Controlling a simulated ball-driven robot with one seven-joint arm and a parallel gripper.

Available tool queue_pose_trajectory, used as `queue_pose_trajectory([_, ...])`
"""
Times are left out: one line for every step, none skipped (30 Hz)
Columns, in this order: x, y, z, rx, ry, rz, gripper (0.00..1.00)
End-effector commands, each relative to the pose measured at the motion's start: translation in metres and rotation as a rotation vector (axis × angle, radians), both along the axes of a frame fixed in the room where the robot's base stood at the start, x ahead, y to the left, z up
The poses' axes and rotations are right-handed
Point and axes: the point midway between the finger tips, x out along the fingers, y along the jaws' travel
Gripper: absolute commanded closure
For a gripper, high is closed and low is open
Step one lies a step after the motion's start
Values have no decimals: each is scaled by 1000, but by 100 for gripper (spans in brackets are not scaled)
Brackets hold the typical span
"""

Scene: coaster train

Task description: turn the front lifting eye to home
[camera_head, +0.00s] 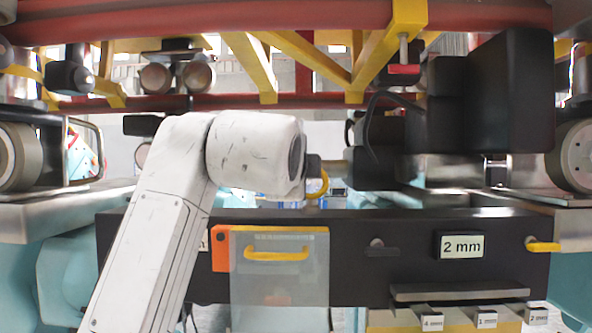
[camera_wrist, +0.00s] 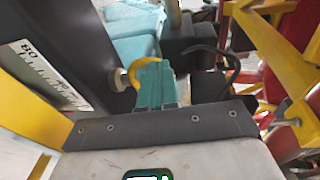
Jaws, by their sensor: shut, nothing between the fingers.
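A curved yellow hook-like piece on a round metal stud (camera_wrist: 147,70) sticks out of a dark panel in the wrist view; it may be the front lifting eye, but I cannot tell for sure. In the head view a small yellow curved piece (camera_head: 321,185) shows just right of the end of my white arm, beside a dark block. I cannot tell if they are the same. The fingers of my gripper do not show clearly in either view, and the arm hides what is behind it.
A dark front beam carries a "2 mm" plate (camera_head: 461,246), a yellow lever (camera_head: 543,246) and a clear cover with a yellow handle (camera_head: 277,253). Labelled blocks (camera_head: 486,320) sit below. Yellow struts (camera_head: 313,62) and red rails (camera_head: 300,14) are overhead. A scale marked 80 (camera_wrist: 45,75) is on the dark panel.

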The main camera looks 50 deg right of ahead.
Motion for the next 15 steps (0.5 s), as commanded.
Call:
queue_pose_trajectory([0,0,0,0,0,0,100])
queue_pose_trajectory([0,0,0,0,0,-1,100])
queue_pose_trajectory([0,0,0,0,0,-2,100])
queue_pose_trajectory([0,0,0,0,0,-4,100])
queue_pose_trajectory([0,0,0,0,1,-7,100])
queue_pose_trajectory([1,0,0,-1,2,-12,100])
queue_pose_trajectory([1,0,0,-2,3,-19,100])
queue_pose_trajectory([1,0,0,-2,3,-27,100])
queue_pose_trajectory([2,0,0,-3,5,-38,100])
queue_pose_trajectory([2,0,0,-2,4,-44,100])
queue_pose_trajectory([2,0,0,-1,3,-50,100])
queue_pose_trajectory([2,0,0,-1,1,-55,100])
queue_pose_trajectory([2,0,0,-1,2,-59,100])
queue_pose_trajectory([2,0,0,-1,2,-63,100])
queue_pose_trajectory([2,0,0,-1,1,-68,100])
